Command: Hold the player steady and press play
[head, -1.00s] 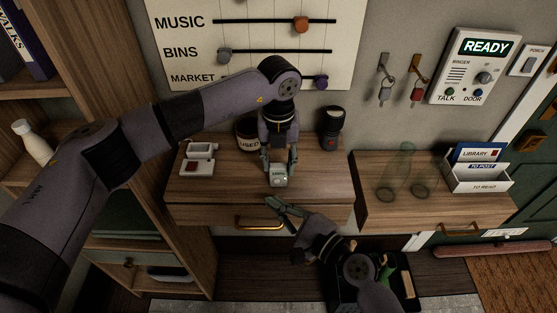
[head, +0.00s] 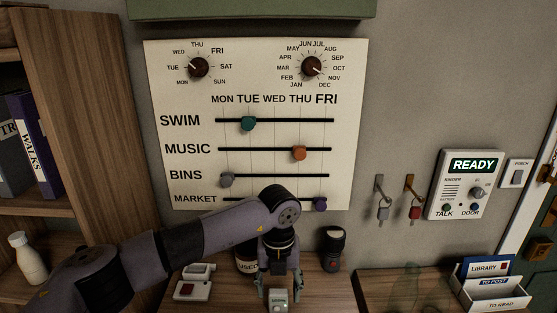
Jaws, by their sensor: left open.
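The player seems to be the small light-grey box (head: 278,299) on the wooden bench at the bottom of the head view; its label is too small to read. My left gripper (head: 279,296) points down over it, open, with one finger on each side of the box. I cannot tell whether the fingers touch it. The front of the box is near the picture's lower edge. My right gripper is out of the picture.
A jar marked USED (head: 247,262) and a dark cylinder (head: 332,250) stand behind. A planner board (head: 270,130) hangs above. A letter rack (head: 492,289) and faint green glass (head: 405,287) are at right.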

